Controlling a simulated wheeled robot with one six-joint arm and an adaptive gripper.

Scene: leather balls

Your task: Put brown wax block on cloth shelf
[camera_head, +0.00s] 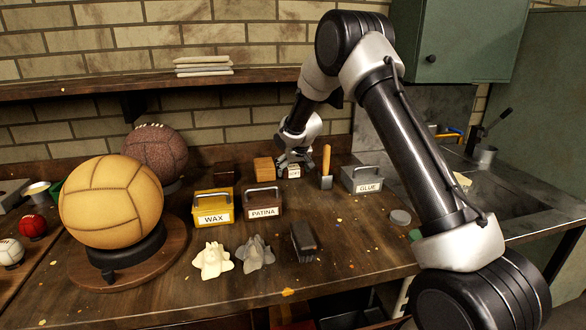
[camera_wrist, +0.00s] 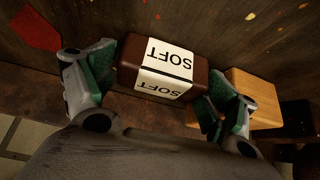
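A dark brown block with a white "SOFT" label (camera_wrist: 132,62) sits between my gripper's fingers in the wrist view. In the head view my gripper (camera_head: 294,160) is low at the back of the bench, around this block, whose pale label (camera_head: 294,171) shows below the fingers. In the wrist view the green-padded fingers of my gripper (camera_wrist: 158,85) stand close against both ends of the block; whether they press on it cannot be told. The wooden shelf (camera_head: 100,87) runs along the brick wall, with a stack of folded pale cloths (camera_head: 203,66) on it.
A tan block (camera_head: 264,167) stands beside my gripper, and also shows in the wrist view (camera_wrist: 258,97). A wooden-handled tool (camera_head: 326,163) and a GLUE box (camera_head: 362,179) are to the right. WAX (camera_head: 213,208) and PATINA (camera_head: 262,203) boxes stand in front. The shelf is bare beside the cloths.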

